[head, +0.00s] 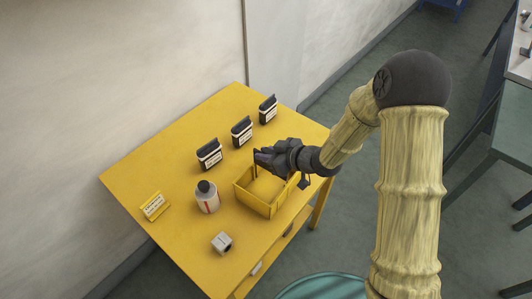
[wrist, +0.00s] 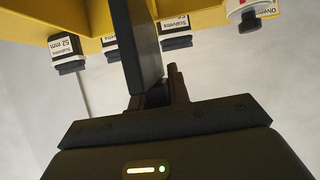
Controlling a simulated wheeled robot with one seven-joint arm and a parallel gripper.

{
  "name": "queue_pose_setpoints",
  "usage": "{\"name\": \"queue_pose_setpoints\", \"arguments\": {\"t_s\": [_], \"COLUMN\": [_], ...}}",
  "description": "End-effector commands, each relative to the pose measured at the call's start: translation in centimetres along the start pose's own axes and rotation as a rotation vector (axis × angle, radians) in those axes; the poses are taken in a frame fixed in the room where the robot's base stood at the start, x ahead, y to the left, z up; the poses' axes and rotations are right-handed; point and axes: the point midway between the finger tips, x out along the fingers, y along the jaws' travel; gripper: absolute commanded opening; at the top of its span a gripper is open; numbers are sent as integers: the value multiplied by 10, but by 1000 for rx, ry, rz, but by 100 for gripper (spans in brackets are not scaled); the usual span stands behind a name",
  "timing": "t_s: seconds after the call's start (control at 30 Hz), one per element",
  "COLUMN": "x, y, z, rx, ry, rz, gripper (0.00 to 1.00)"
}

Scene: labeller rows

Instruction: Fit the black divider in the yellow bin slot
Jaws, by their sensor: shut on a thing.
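The yellow bin (head: 254,206) stands open on the yellow table, near its right edge. My gripper (head: 266,157) is over the bin's far side in the head view. In the wrist view my gripper (wrist: 158,97) is shut on the black divider (wrist: 139,45), a flat dark slab that extends out from the fingers. In the head view only a thin dark strip of it shows by the fingertips. I cannot tell whether its lower edge is in the bin slot; the slot is not visible.
Several black-topped labelled containers (head: 209,155) stand in a row behind the bin. A white bottle with a dark cap (head: 207,199) stands close left of the bin. A small white-grey block (head: 222,243) and a yellow label card (head: 154,206) lie nearer the front and left.

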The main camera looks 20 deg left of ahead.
Motion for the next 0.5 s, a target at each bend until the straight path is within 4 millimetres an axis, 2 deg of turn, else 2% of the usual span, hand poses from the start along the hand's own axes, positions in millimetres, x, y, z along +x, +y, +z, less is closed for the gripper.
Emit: {"name": "queue_pose_setpoints", "arguments": {"t_s": [0.5], "x": [5], "y": [0], "z": [9], "rx": [-1], "ry": [0], "rz": [0], "gripper": [0]}}
